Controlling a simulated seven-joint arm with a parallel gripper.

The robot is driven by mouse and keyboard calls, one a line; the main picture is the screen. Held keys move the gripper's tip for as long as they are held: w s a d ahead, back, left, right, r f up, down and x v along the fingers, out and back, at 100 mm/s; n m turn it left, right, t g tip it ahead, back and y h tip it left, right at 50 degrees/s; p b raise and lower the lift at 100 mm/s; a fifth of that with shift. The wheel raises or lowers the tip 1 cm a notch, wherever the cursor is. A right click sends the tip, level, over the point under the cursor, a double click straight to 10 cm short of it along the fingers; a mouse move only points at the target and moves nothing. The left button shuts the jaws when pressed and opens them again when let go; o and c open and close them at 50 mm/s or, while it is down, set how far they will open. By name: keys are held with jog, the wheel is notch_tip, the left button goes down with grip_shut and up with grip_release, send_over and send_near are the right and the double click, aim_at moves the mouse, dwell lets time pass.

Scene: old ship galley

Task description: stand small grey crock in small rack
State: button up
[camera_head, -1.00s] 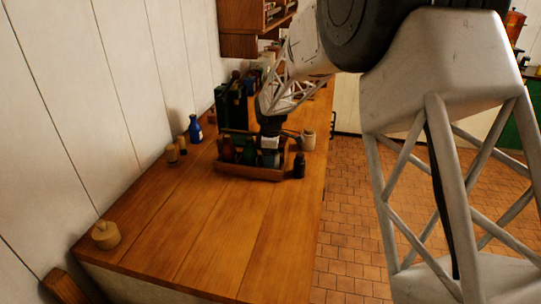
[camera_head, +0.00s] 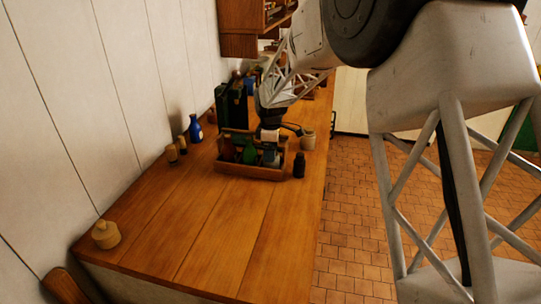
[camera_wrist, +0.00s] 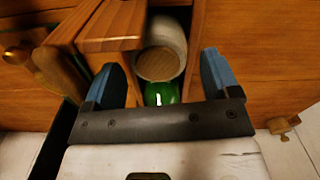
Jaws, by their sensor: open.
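The small grey crock (camera_wrist: 165,38) has a tan round end and sits between wooden walls of the small rack (camera_wrist: 108,32) in the wrist view. A pale grey shape at the rack's right end in the head view (camera_head: 270,158) looks like this crock. Its exact tilt cannot be told. The rack (camera_head: 248,174) stands on the counter. My gripper (camera_wrist: 160,75) is open, its blue fingers to either side of the crock's near end, with gaps showing. In the head view my gripper (camera_head: 270,138) is just above the rack's right end.
Green bottles (camera_head: 249,153) share the rack. A dark bottle (camera_head: 299,165) and a pale jar (camera_head: 308,140) stand at its right. A blue bottle (camera_head: 195,129), corked items and dark tins (camera_head: 232,103) are behind and left. The counter's front (camera_head: 200,225) is mostly clear.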

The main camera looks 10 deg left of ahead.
jog(key=shift+w+r, duration=0.1)
jog(key=shift+r, duration=2.7)
jog(key=shift+s+d+r, duration=0.2)
jog(key=shift+s+d, duration=0.05)
jog(key=shift+d, duration=0.15)
jog(key=s+d+r+m+t, duration=0.1)
jog(key=s+d+r+m, duration=0.45)
jog(key=s+d, duration=0.5)
jog(key=s+d+r+m, duration=0.4)
jog(key=s+d+r, duration=0.3)
jog(key=d, duration=0.6)
jog(key=s+d+f+m, duration=0.1)
jog(key=s+d+m, duration=0.2)
jog(key=s, duration=0.6)
jog(key=s+d+f+m+t, duration=0.1)
jog(key=s+d+m, duration=0.3)
jog(key=s, duration=0.6)
jog(key=s+d+f+m, duration=0.3)
jog(key=s+d, duration=0.4)
jog(key=s, duration=0.2)
jog(key=shift+s+d+t, duration=0.2)
jog(key=shift+s+t, duration=0.05)
jog(key=shift+t, duration=0.05)
